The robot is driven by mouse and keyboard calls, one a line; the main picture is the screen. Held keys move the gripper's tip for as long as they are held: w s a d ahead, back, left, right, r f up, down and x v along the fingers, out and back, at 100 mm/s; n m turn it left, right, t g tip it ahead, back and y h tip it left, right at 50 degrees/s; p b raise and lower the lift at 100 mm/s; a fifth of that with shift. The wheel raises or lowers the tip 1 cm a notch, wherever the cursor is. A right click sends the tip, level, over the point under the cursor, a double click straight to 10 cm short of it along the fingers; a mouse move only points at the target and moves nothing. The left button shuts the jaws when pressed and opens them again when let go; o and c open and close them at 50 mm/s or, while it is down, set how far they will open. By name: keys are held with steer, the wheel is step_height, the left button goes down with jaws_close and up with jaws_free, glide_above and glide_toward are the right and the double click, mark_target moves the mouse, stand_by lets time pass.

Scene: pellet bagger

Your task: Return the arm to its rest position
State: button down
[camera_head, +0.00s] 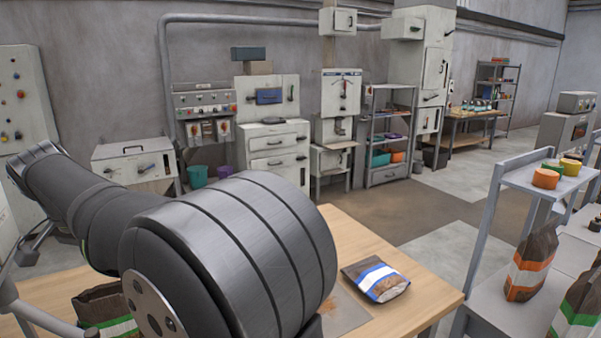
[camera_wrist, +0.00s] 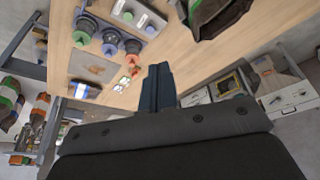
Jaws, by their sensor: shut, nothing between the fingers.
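My gripper (camera_wrist: 158,72) shows in the wrist view, its dark fingers together with nothing between them. It points over the wooden table (camera_wrist: 175,45) and touches no object that I can see. In the head view my arm fills the left foreground and the gripper is hidden. A bag with a blue and white band (camera_head: 377,279) lies on the table (camera_head: 430,290) to the right of my arm. The same bag shows at the left in the wrist view (camera_wrist: 82,90).
A dark bag with a green band (camera_head: 105,312) stands at the lower left, partly behind my arm. A grey shelf (camera_head: 525,182) with colored rolls stands at the right. In the wrist view, several colored knob-like parts (camera_wrist: 110,38) sit on the table, and a dark bag (camera_wrist: 215,15) is at the top.

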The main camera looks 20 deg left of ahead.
steer(key=shift+w+d+f+m+h, duration=0.1)
steer(key=shift+d+f+m+h, duration=0.25)
steer(key=shift+d+m, duration=0.55)
steer(key=shift+w+d+f+m+h, duration=0.1)
steer(key=shift+d+m+h, duration=0.45)
steer(key=shift+m, duration=0.4)
steer(key=shift+w+d+f+m+h, duration=0.1)
steer(key=shift+d+f+m+h, duration=0.2)
steer(key=shift+d+m, duration=0.65)
